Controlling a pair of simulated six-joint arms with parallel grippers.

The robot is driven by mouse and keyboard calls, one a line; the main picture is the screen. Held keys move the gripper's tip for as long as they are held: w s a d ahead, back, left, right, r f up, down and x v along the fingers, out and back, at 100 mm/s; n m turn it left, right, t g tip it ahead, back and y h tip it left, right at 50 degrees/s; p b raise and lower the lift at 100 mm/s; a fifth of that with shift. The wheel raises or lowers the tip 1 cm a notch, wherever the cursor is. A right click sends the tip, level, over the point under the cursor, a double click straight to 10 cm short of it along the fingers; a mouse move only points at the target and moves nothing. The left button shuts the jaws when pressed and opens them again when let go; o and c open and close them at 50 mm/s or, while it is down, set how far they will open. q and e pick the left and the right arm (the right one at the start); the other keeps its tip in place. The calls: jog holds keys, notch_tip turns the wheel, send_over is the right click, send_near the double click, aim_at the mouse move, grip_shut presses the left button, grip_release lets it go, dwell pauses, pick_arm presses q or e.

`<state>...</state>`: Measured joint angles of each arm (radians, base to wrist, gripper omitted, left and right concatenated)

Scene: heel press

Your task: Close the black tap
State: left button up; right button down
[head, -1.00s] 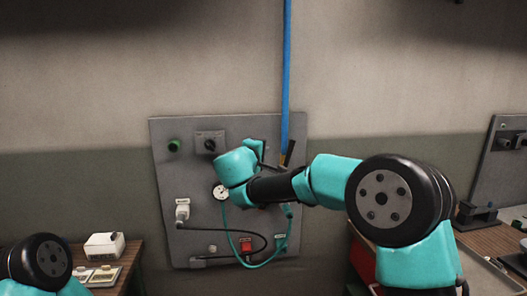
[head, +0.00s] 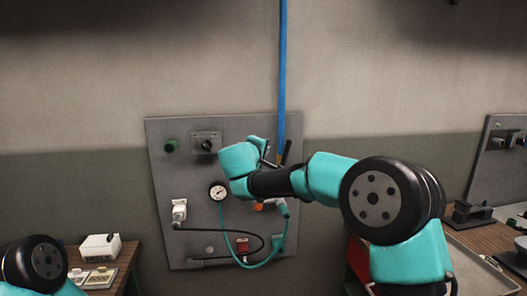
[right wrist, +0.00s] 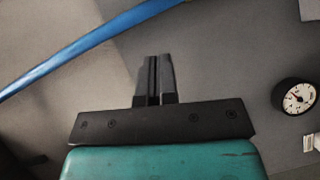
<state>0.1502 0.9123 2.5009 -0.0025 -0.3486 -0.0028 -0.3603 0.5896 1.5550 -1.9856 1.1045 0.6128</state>
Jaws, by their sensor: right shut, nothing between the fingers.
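A black lever (head: 287,152), which looks like the black tap's handle, shows at the lower end of the blue pipe (head: 283,60) on the grey panel. It stands steep and slightly tilted, just right of my right wrist. My wrist hides part of the tap's body. In the right wrist view my right gripper (right wrist: 155,78) is shut and empty, in front of bare panel. The blue pipe runs at the left there, and the tap cannot be made out. My left gripper is outside the views; only part of its arm shows at the lower left.
A pressure gauge (head: 218,191), a rotary switch (head: 206,143), a green button (head: 171,146), a white plug (head: 179,211) and a red switch (head: 242,245) crowd the panel (head: 160,130). A teal hose and black cable hang low. Benches stand at both sides.

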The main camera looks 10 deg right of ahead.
aim_at(286, 154)
jog(key=x, duration=0.3)
jog(key=d+x, duration=0.1)
jog(key=x, duration=0.2)
jog(key=s+x, duration=0.1)
jog(key=x, duration=0.2)
jog(key=shift+d+f, duration=0.2)
jog(key=shift+d, duration=0.05)
jog(key=shift+w+d+f, duration=0.15)
jog(key=shift+d+f, duration=0.05)
jog(key=shift+d, duration=0.45)
